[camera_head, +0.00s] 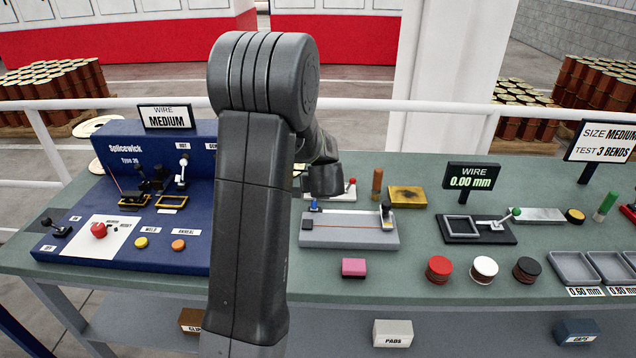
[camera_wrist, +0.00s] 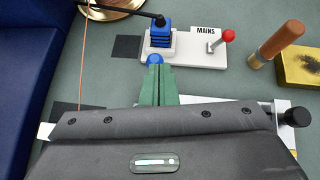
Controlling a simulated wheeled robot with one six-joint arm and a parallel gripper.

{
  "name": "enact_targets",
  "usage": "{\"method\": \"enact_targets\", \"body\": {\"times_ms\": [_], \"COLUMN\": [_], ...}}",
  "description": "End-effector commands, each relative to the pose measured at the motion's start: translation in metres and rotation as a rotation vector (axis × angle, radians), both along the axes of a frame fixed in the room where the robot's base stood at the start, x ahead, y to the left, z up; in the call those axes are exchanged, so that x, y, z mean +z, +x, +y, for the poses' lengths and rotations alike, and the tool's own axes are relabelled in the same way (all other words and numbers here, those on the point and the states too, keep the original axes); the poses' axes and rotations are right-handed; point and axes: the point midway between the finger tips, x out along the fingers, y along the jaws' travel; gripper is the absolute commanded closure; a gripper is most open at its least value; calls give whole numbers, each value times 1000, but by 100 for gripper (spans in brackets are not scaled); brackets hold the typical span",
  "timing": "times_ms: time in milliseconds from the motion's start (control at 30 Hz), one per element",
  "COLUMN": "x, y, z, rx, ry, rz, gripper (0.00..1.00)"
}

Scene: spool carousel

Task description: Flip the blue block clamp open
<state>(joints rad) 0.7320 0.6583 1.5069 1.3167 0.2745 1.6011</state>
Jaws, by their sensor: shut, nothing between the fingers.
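The blue block clamp shows a round blue knob (camera_wrist: 154,60) in the wrist view, just beyond my fingertips. In the head view the blue knob (camera_head: 314,205) stands at the left end of a grey block (camera_head: 345,231). My gripper (camera_wrist: 157,70) is shut and empty, its green fingers pointing at the knob. The tips look very close to the knob; I cannot tell whether they touch. My gripper's body hides most of the clamp and block in the wrist view. In the head view my arm hides the fingers.
Beyond the knob is a white MAINS plate (camera_wrist: 190,49) with a ridged blue plug (camera_wrist: 160,36) and a red-knobbed switch (camera_wrist: 228,36). A black-knobbed lever (camera_head: 386,209) stands at the block's right end. A brown cylinder (camera_wrist: 276,43) and yellow box (camera_wrist: 300,68) are to the right.

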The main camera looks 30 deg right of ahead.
Motion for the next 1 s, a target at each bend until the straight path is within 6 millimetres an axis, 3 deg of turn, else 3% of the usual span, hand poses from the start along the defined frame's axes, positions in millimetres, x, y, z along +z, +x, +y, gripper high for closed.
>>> {"method": "enact_targets", "body": {"times_ms": [33,300,600,1000], "x": [23,78,94,93], "y": [-1,-15,-19,-19], "z": [0,0,0,0], "rx": [2,1,0,0], "ry": [-6,-3,-1,0], "rz": [-4,-2,-2,-1], "gripper": [100,100,100,100]}}
